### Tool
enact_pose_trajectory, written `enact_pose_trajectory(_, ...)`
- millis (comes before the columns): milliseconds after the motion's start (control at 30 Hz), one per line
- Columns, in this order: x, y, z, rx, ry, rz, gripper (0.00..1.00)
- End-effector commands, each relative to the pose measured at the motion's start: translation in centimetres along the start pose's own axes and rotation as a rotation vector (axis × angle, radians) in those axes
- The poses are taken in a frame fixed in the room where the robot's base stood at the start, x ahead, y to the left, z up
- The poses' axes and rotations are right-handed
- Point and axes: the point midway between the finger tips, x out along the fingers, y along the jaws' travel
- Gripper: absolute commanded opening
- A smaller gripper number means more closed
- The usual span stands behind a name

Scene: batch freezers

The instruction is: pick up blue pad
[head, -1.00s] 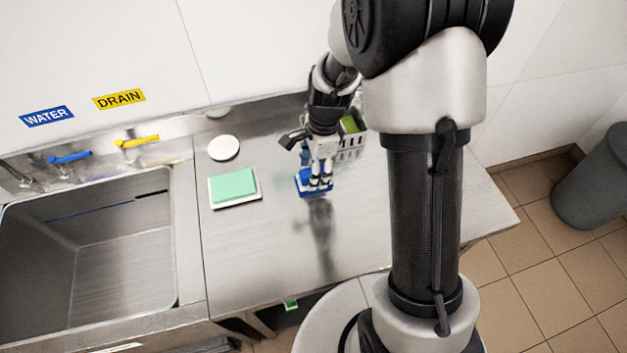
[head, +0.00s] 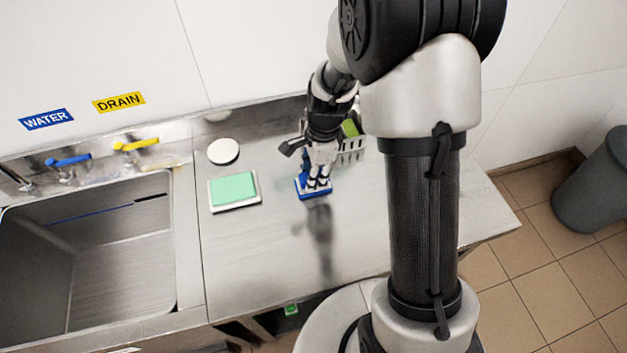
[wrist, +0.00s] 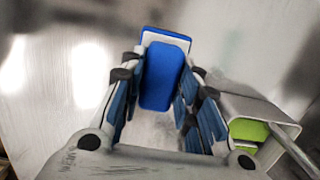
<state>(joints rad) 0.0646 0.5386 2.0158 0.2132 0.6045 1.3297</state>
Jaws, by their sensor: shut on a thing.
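The blue pad (head: 314,194) is at my gripper's fingertips over the steel counter, to the right of the green pad. In the wrist view the blue pad (wrist: 162,75) has a pale layer showing at its edge and lies between the fingers. My gripper (head: 318,184) points down at the pad and is shut on it; in the wrist view the fingers (wrist: 160,92) stand on both sides of it. I cannot tell whether the pad's underside still touches the counter.
A green pad on a white base (head: 234,190) and a white disc (head: 223,151) lie left of my gripper. A grey caddy (head: 351,147) with a green item stands close behind it. The sink (head: 85,250) is at the left. The counter's front is clear.

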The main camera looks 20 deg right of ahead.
Motion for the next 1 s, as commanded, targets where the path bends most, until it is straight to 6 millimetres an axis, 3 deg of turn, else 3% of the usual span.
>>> enact_pose_trajectory(267,0.1,0.1,0.0,0.0,0.0,0.003,0.05)
enact_pose_trajectory(467,-1.2,0.0,0.2,-0.001,0.0,0.0,0.05)
enact_pose_trajectory(667,-5.1,-0.1,0.6,-0.001,0.0,-0.003,0.05)
enact_pose_trajectory(1000,-14.9,-0.1,1.8,-0.001,0.001,-0.004,0.05)
